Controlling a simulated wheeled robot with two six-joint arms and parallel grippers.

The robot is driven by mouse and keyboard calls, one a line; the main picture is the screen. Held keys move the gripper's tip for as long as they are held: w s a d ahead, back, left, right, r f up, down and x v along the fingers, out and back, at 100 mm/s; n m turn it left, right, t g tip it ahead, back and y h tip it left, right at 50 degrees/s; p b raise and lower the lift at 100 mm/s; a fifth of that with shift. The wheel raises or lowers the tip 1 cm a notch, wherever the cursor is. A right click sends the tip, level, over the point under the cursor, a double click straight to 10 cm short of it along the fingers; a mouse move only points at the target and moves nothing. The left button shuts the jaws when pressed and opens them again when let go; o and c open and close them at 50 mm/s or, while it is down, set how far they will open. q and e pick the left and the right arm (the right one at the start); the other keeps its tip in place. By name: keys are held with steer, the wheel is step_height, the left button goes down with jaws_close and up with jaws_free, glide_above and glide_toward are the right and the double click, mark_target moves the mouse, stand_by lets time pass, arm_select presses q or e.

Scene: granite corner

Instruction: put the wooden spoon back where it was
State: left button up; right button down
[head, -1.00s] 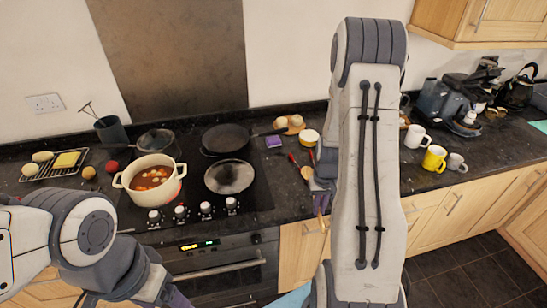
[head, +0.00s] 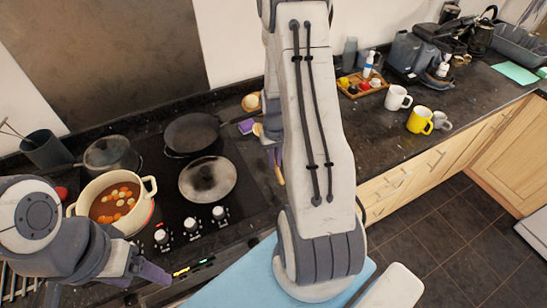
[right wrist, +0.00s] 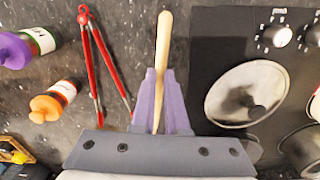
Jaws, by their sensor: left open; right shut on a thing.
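The wooden spoon (right wrist: 164,40) is between the purple fingers of my right gripper (right wrist: 160,75), which is shut on it. In the right wrist view its handle points up, over the dark counter between the red tongs and the hob. I cannot tell whether the spoon touches the counter. In the head view my right arm hides most of the right gripper (head: 271,153); a bit of the spoon's handle (head: 281,176) shows beside it. My left gripper (head: 102,284) is open and empty at the lower left, in front of the hob.
A pot of soup (head: 149,205) stands on the hob, with a frying pan (head: 192,134) and a lid (head: 207,180). Red tongs (right wrist: 96,60), a purple-lidded jar (right wrist: 22,47) and an orange-lidded jar (right wrist: 54,103) lie across the counter. Mugs (head: 397,98) stand right.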

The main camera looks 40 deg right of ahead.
mark_target(275, 183)
step_height(275, 183, down, 9)
steer(key=b, duration=0.6)
steer(key=shift+r, duration=0.15)
steer(key=shift+c, duration=0.3)
jaws_free()
steer(key=shift+r, duration=0.2)
steer(key=shift+r+p, duration=3.55)
steer(key=shift+r, duration=0.85)
